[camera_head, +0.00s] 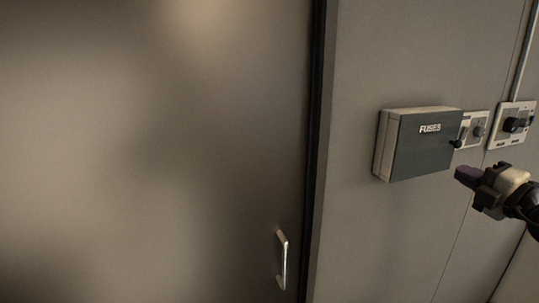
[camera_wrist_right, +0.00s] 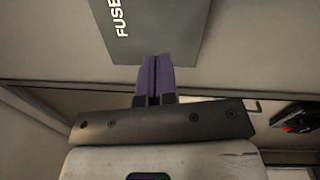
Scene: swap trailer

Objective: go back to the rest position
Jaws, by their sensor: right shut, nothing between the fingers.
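My right gripper (camera_head: 466,176) comes in from the right edge of the head view, with dark purple fingers. It is in front of the wall, just to the lower right of the grey fuse box (camera_head: 425,146). In the right wrist view its purple fingers (camera_wrist_right: 155,80) are together with nothing between them. The fuse box (camera_wrist_right: 155,30) lies behind the fingertips there; whether they touch it cannot be told. My left gripper is not in view.
A large door with a metal handle (camera_head: 282,259) fills the left of the head view. Right of the fuse box are a wall switch plate (camera_head: 479,128) and a second plate with a dark knob (camera_head: 513,125). The wall below the box is clear.

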